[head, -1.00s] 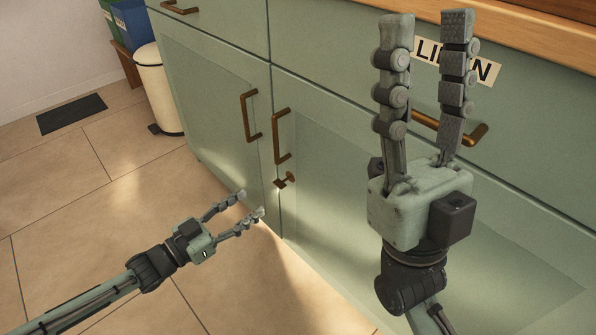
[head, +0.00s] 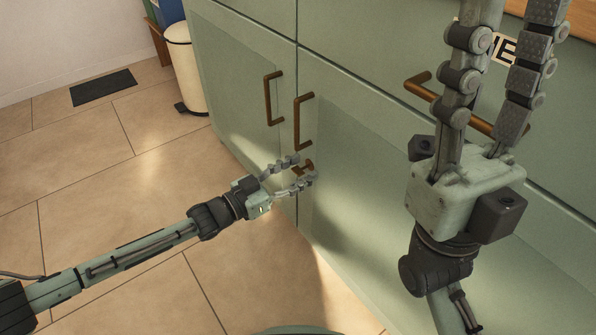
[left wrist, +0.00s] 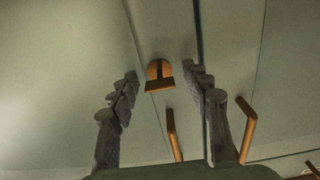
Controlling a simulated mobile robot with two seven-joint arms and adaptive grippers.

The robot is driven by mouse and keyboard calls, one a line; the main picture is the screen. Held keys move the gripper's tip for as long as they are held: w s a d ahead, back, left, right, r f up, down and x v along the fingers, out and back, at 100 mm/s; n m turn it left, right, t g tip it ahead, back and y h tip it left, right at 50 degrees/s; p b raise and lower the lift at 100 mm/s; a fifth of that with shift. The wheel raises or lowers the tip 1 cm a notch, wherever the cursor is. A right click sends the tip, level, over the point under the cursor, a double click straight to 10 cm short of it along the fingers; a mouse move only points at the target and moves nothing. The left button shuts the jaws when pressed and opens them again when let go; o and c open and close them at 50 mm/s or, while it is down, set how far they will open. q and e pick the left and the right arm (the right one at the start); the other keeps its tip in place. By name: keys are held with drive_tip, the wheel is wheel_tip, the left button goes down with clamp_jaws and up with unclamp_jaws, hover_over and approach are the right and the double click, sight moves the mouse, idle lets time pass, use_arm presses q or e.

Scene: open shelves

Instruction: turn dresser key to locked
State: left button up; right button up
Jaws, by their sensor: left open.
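The dresser key (head: 307,167) is a small bronze key in the pale green cabinet door, just below a door handle. In the left wrist view the key (left wrist: 160,77) shows a round plate and a crosswise grip, lying between my fingertips with a gap on each side. My left gripper (head: 304,170) is open around the key, with no finger clearly touching it; its fingers partly hide the key in the head view. My right gripper (head: 518,12) is raised in front of the drawers, fingers apart and empty, its tips near or beyond the top edge.
Two upright bronze handles (head: 272,98) (head: 302,121) flank the door seam above the key. A drawer handle (head: 450,105) is behind my right gripper. A cream bin (head: 185,70) stands left of the cabinet, and a dark mat (head: 103,87) lies on the open tiled floor.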

use_arm(q)
clamp_jaws()
idle(0.3)
